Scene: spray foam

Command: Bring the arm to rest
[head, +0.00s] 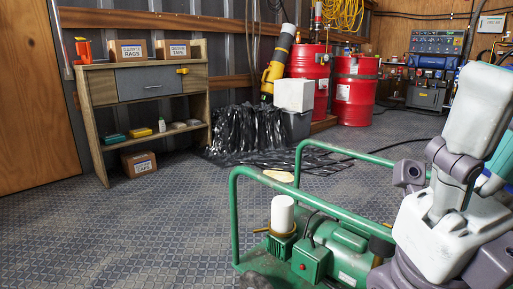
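Links of my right arm, white with grey-purple joints, fill the right edge of the head view, folded upright close to the camera. I cannot make out its fingertips. My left arm and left gripper are not in view. The arm stands in front of part of a green machine (338,250) with a tubular frame, and I cannot tell whether they touch.
A wooden shelf unit (97,88) with boxes stands at the back left. Black plastic sheeting (243,135) lies beside it. Red drums (356,92) and a workbench machine (432,70) stand behind. The floor (130,225) at the front left is clear.

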